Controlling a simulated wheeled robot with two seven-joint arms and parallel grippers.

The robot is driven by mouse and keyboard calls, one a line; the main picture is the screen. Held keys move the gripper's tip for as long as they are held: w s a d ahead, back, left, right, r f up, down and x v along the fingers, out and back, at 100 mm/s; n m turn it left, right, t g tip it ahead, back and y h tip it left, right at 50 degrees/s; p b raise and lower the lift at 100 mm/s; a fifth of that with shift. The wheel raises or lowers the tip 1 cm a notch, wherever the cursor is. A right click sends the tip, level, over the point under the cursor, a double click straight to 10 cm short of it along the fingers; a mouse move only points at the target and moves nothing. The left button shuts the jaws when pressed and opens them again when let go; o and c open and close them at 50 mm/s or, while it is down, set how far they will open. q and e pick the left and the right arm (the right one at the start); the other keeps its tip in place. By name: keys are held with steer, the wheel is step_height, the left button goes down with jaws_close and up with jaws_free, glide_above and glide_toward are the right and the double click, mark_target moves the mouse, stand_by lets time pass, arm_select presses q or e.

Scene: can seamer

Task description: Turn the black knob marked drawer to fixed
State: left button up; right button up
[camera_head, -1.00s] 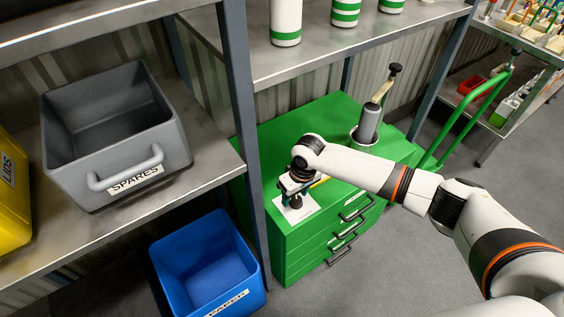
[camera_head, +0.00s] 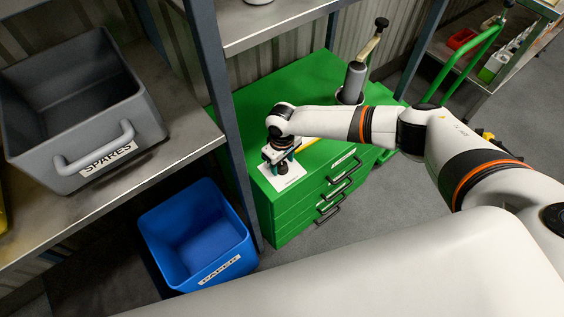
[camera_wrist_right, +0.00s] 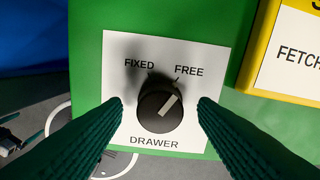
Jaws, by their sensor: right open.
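The black knob (camera_wrist_right: 160,112) sits on a white plate (camera_wrist_right: 193,61) labelled DRAWER, on the green cabinet's top. Its white pointer line aims up and right, toward the FREE mark (camera_wrist_right: 189,70); the FIXED mark (camera_wrist_right: 139,64) is up and left. My right gripper (camera_wrist_right: 160,106) is open, with one dark green ribbed finger on each side of the knob and a visible gap on both sides. In the head view my right gripper (camera_head: 279,160) points down over the plate and hides the knob. My left gripper is not in view.
The green cabinet (camera_head: 300,90) carries a grey cylinder with a crank (camera_head: 355,80). A shelf post (camera_head: 222,120) stands close left of it. A grey SPARES bin (camera_head: 80,110) and a blue PAPER bin (camera_head: 197,235) are left. A yellow-edged sign (camera_wrist_right: 290,50) lies near the plate.

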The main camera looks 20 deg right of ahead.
steer(key=shift+f, duration=0.45)
steer(key=shift+c, duration=0.3)
steer(key=c, duration=0.9)
steer(key=n, duration=0.5)
steer(key=shift+n+p, duration=0.35)
steer(key=shift+n, duration=0.05)
steer(key=n, duration=0.6)
steer(key=shift+r, duration=0.1)
